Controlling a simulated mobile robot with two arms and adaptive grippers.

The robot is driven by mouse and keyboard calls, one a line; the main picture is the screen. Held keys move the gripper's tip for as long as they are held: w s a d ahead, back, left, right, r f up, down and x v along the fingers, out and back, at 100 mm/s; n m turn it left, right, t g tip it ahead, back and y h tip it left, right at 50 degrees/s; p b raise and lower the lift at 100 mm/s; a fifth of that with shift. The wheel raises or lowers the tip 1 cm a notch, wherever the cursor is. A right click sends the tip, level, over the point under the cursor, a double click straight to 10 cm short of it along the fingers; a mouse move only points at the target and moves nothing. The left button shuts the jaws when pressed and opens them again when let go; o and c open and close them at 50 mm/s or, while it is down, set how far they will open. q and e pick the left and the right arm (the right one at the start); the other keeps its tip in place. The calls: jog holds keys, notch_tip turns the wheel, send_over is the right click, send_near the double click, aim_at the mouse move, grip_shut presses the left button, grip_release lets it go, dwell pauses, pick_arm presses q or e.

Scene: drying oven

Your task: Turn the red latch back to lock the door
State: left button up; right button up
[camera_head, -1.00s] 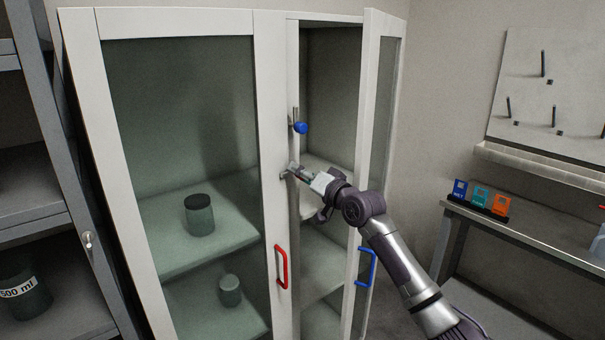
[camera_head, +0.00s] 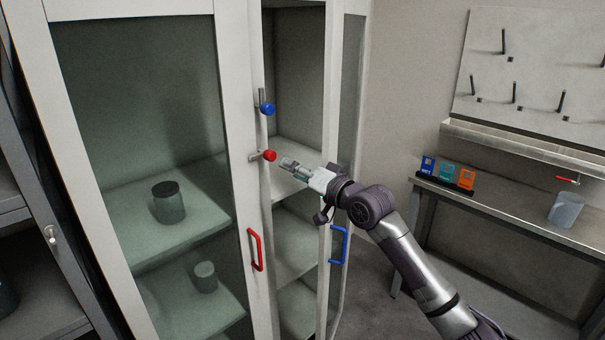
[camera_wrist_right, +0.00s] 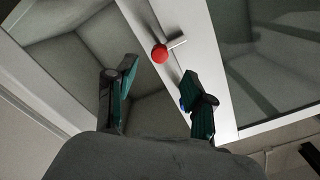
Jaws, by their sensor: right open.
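The red latch (camera_head: 269,156) is a round red knob with a short metal lever pointing left, roughly level, on the frame beside the left door's edge. It also shows in the right wrist view (camera_wrist_right: 160,53), just beyond the fingertips. My right gripper (camera_head: 287,163) is open and empty, a little to the right of the red knob and apart from it. In the right wrist view its two fingers (camera_wrist_right: 158,84) are spread, with the knob ahead between them. The glass-fronted left door (camera_head: 232,180) with a red handle (camera_head: 255,249) looks closed. My left gripper is out of view.
A blue latch (camera_head: 267,109) sits above the red one, its lever upright. The right door (camera_head: 343,150), with a blue handle (camera_head: 344,245), stands open beside my right arm. Jars (camera_head: 168,203) stand behind the left glass. A bench (camera_head: 500,212) is at right.

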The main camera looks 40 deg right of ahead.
jog(key=shift+s+d, duration=0.1)
jog(key=shift+s, duration=1.15)
